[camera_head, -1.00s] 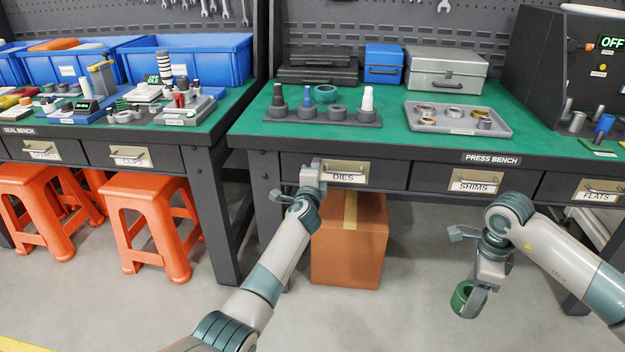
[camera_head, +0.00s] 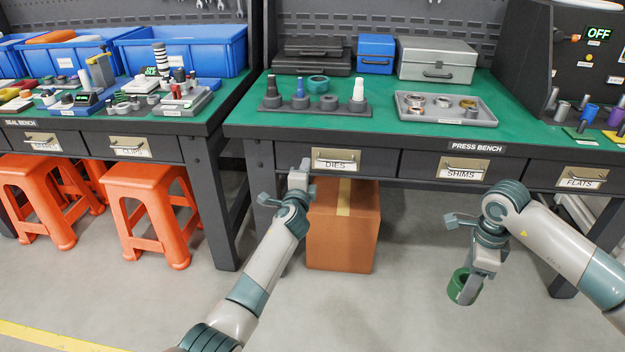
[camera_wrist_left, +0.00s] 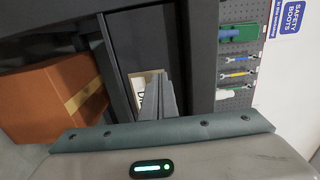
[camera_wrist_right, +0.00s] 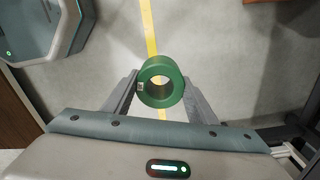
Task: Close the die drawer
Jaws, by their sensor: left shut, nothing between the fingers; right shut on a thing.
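The die drawer (camera_head: 388,162) is the dark drawer under the press bench with the "DIES" label (camera_head: 335,160) and a bar handle. Its front looks flush, or nearly flush, with the bench front. My left gripper (camera_head: 304,166) is shut and empty, just in front of the drawer's left part and left of the label. In the left wrist view, its fingers (camera_wrist_left: 161,97) partly cover the label (camera_wrist_left: 144,92); I cannot tell whether they touch the drawer. My right gripper (camera_wrist_right: 159,98) is shut on a green ring (camera_wrist_right: 150,69), held low over the floor, away from the drawer.
The shims drawer (camera_head: 412,165) and flats drawer (camera_head: 545,174) lie to the right. A cardboard box (camera_head: 330,236) stands on the floor below the die drawer. A die rack (camera_head: 345,111) and a grey tray (camera_head: 470,120) are on the bench. Orange stools (camera_head: 155,190) stand at left.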

